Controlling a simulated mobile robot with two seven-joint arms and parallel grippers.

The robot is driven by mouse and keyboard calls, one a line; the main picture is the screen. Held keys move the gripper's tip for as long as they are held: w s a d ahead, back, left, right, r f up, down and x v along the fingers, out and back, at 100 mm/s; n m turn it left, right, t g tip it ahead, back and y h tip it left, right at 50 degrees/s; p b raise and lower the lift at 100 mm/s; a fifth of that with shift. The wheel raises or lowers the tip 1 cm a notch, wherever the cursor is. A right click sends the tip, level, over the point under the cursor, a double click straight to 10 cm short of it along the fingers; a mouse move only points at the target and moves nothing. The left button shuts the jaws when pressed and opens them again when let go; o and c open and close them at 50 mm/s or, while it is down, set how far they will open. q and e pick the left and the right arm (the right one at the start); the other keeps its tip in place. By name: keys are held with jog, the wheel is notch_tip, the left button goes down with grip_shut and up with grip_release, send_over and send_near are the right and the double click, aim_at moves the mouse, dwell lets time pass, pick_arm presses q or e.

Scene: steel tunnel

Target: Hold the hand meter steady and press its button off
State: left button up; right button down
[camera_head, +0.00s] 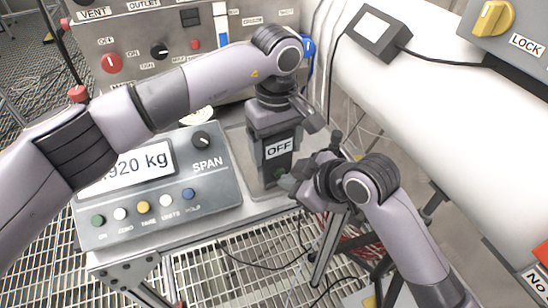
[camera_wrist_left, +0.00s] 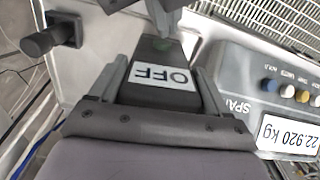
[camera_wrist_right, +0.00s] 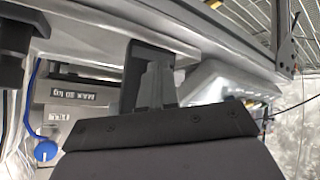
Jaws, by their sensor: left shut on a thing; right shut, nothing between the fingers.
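The hand meter (camera_head: 275,166) is a dark upright block with a white display that reads OFF; it also shows in the left wrist view (camera_wrist_left: 160,92). My left gripper (camera_head: 277,134) is shut on the meter from above, with one finger on each side of the display. My right gripper (camera_head: 286,184) is shut and empty, its tips close to the meter's lower front. In the right wrist view its fingers (camera_wrist_right: 156,82) overlap the meter (camera_wrist_right: 132,72); I cannot tell whether they touch.
A grey scale console (camera_head: 165,205) with a kg display, a SPAN knob and several coloured buttons stands left of the meter. A steel panel (camera_head: 135,70) is behind. A large white pipe (camera_head: 440,110) runs along the right. Grating floor lies below the bench.

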dwell(0.4)
jog(key=shift+s+d, duration=0.15)
jog(key=shift+s, duration=0.35)
jog(key=s+d, duration=0.2)
jog(key=s, duration=0.1)
jog(key=s+d, duration=0.1)
jog(key=s, duration=0.1)
dwell(0.3)
dwell(0.5)
pick_arm(q)
jog(key=o, duration=1.1)
pick_arm(e)
jog(key=shift+a, duration=0.1)
pick_arm(q)
jog(key=shift+r, duration=0.15)
